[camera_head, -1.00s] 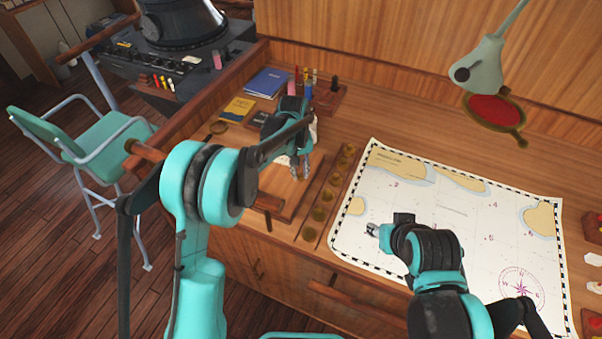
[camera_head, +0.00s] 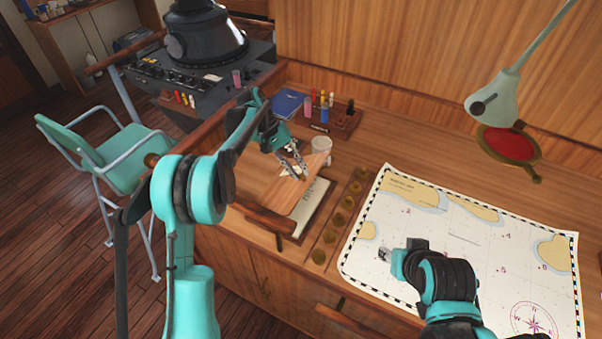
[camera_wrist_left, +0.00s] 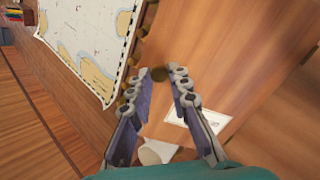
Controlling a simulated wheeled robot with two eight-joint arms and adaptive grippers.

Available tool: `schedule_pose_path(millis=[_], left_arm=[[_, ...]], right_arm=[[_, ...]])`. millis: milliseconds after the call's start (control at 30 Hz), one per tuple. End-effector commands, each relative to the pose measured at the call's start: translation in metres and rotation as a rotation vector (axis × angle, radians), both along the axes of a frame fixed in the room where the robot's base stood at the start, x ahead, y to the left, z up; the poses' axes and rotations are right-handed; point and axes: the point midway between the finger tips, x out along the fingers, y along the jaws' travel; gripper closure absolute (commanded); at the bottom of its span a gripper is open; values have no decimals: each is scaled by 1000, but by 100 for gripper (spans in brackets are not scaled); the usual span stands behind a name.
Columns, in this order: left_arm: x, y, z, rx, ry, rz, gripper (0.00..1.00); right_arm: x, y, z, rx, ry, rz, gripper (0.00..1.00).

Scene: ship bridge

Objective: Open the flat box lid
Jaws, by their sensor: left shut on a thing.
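The flat box (camera_head: 278,238) lies on the desk left of a row of brass discs. Its wooden lid (camera_head: 262,192) is tilted up, with its right side raised, and papers (camera_head: 312,208) show inside below it. My left gripper (camera_head: 292,170) is at the raised side of the lid, shut on it. In the left wrist view the left gripper's fingers (camera_wrist_left: 160,80) are spread around a small round brown thing at the lid's edge, with a white label (camera_wrist_left: 197,124) beside them. My right gripper (camera_head: 384,254) hovers over the chart, its fingers too small to read.
A white mug (camera_head: 322,150) stands just behind the lid. The brass discs (camera_head: 338,218) and the chart (camera_head: 450,225) lie to the right. A pen rack (camera_head: 340,122), blue book (camera_head: 287,103) and lamp (camera_head: 492,100) are behind. A chair (camera_head: 110,155) stands left.

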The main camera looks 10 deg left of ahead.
Motion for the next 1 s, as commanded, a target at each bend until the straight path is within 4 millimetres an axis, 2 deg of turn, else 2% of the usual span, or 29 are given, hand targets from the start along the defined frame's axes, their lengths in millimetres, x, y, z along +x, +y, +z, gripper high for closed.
schedule_pose_path(millis=[400,500,567,767,1000], left_arm=[[1,1,1,-7,3,0,100],[1,1,1,-7,3,0,100],[1,1,1,-5,2,0,100],[0,1,1,-6,3,0,100],[0,1,1,-6,3,0,100]], right_arm=[[0,0,0,0,0,0,60],[1,1,0,8,2,-6,86],[3,2,0,29,7,-21,100],[28,16,0,234,63,-178,100],[78,43,-7,620,204,-474,100]])
